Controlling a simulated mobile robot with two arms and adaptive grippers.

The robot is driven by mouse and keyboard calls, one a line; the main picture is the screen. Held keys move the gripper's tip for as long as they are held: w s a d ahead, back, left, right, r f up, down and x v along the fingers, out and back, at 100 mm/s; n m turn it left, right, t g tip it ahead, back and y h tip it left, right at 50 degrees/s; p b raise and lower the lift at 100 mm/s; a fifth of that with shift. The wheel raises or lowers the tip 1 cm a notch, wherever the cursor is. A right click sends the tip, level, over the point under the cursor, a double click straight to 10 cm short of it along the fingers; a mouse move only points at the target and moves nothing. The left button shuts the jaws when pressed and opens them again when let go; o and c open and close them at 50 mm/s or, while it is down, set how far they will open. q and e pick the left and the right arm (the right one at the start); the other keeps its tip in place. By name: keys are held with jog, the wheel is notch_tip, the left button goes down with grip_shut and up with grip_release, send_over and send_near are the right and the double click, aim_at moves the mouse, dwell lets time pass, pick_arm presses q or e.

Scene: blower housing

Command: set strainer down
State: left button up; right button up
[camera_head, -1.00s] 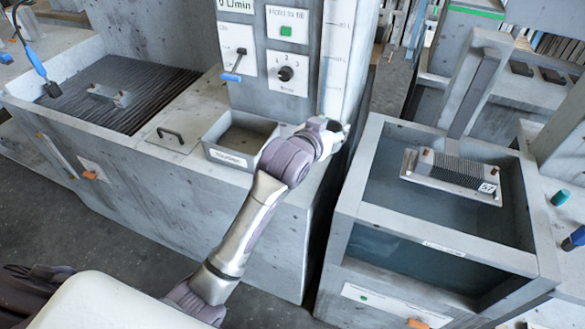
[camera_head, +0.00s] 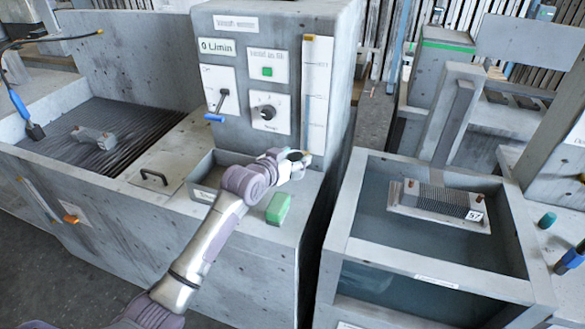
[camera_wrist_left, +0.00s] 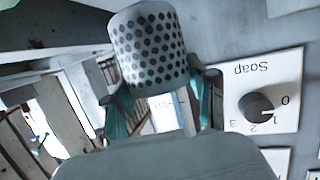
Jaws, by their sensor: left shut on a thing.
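The strainer (camera_wrist_left: 150,48) is a grey cylinder with many round dark holes. It shows at the top of the left wrist view. My left gripper (camera_wrist_left: 163,100) is shut on it, one finger on each side. In the head view my left gripper (camera_head: 298,158) is above the right end of the grey bench ledge, in front of the control panel's foot. The strainer is mostly hidden there by the gripper. My right gripper is not in view.
An open grey tray (camera_head: 205,193) sits on the ledge left of my arm. A green block (camera_head: 277,208) lies just right of the forearm. The panel (camera_head: 240,30) rises behind. A water tank (camera_head: 350,250) holding a finned part (camera_head: 438,200) stands right.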

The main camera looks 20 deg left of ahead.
pick_arm(q)
jog(key=shift+a+f, duration=0.15)
jog(key=shift+f, duration=1.95)
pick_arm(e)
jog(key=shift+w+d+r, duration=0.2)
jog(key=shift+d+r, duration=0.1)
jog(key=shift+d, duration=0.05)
pick_arm(q)
jog(key=o, duration=1.2)
jog(key=shift+f, duration=0.1)
jog(key=shift+o, duration=0.2)
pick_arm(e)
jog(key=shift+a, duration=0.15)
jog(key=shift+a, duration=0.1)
